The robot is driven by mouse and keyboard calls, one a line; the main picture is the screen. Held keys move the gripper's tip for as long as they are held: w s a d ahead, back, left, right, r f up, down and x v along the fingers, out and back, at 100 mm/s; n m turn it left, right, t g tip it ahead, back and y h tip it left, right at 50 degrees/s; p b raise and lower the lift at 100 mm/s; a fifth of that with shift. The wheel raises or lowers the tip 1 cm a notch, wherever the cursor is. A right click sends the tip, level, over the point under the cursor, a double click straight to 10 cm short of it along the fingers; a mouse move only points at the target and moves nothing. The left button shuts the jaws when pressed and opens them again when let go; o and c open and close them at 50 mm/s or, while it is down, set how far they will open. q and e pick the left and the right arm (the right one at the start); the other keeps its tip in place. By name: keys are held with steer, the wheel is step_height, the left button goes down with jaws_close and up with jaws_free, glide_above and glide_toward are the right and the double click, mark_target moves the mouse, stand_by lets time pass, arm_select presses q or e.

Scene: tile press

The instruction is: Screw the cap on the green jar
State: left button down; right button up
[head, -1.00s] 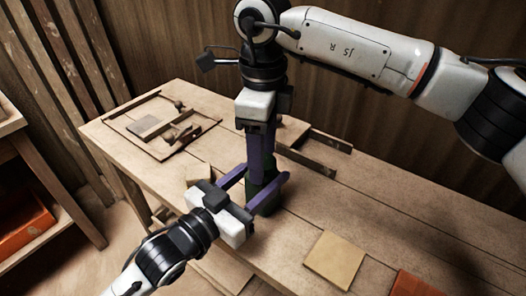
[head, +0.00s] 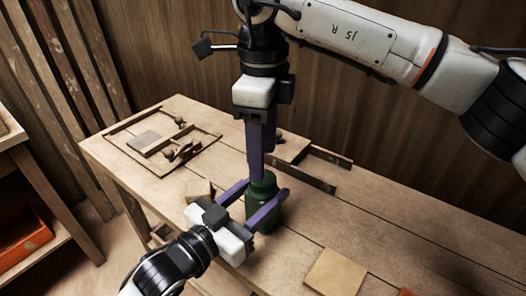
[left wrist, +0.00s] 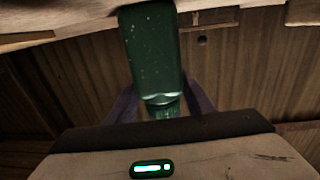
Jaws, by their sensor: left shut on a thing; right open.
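The green jar (head: 262,212) stands upright at the near side of the table. My left gripper (head: 265,188) is shut on it, one purple finger on each side of its upper body. In the left wrist view the jar (left wrist: 152,50) appears upside down between the fingers, with a narrower, paler green part (left wrist: 163,106) at its top end. A rounded green top shows in the head view, but I cannot tell whether it is the cap or the jar's neck. My right gripper (head: 261,172) points down just above and behind this top, open; its fingers overlap in the picture.
A framed wooden board (head: 158,145) with small knobbed parts lies at the table's far left. A small wooden block (head: 199,188) is left of the jar. A dark bar (head: 305,172) lies behind, and a tan tile (head: 335,272) lies front right. The table's right side is mostly clear.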

step_height(320, 180, up, 3)
steer(key=shift+r, duration=0.15)
steer(key=shift+f, duration=4.05)
steer(key=c, duration=1.1)
steer(key=o, duration=1.2)
steer(key=shift+o, duration=0.2)
steer(key=shift+r, duration=0.1)
